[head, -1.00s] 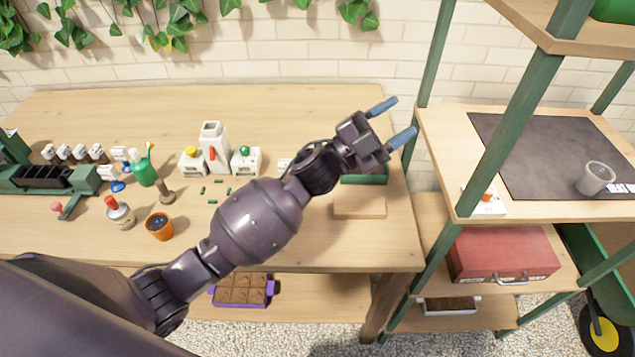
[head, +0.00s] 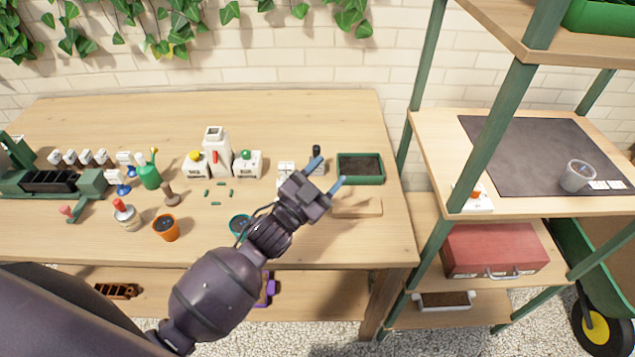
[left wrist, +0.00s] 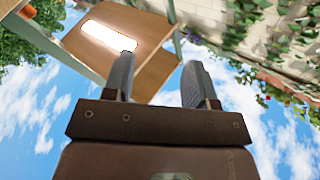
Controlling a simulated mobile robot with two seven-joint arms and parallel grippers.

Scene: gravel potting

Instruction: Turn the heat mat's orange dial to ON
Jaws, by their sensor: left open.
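The heat mat (head: 540,155) is a dark flat sheet on the upper wooden shelf of the green-framed rack at the right in the head view. Its orange dial (head: 475,193) sits on a white control box (head: 478,203) at the shelf's front left corner, partly hidden by a green post. The dial's setting is too small to read. My left gripper (head: 328,172) is open and empty above the bench's right part, well left of the dial. In the left wrist view its two fingers (left wrist: 158,80) are apart with nothing between them. My right gripper is not seen.
The rack's green post (head: 490,135) rises before the shelf. A red toolbox (head: 492,250) lies below. A green tray (head: 360,168) and a wooden block (head: 357,207) are near my gripper on the bench.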

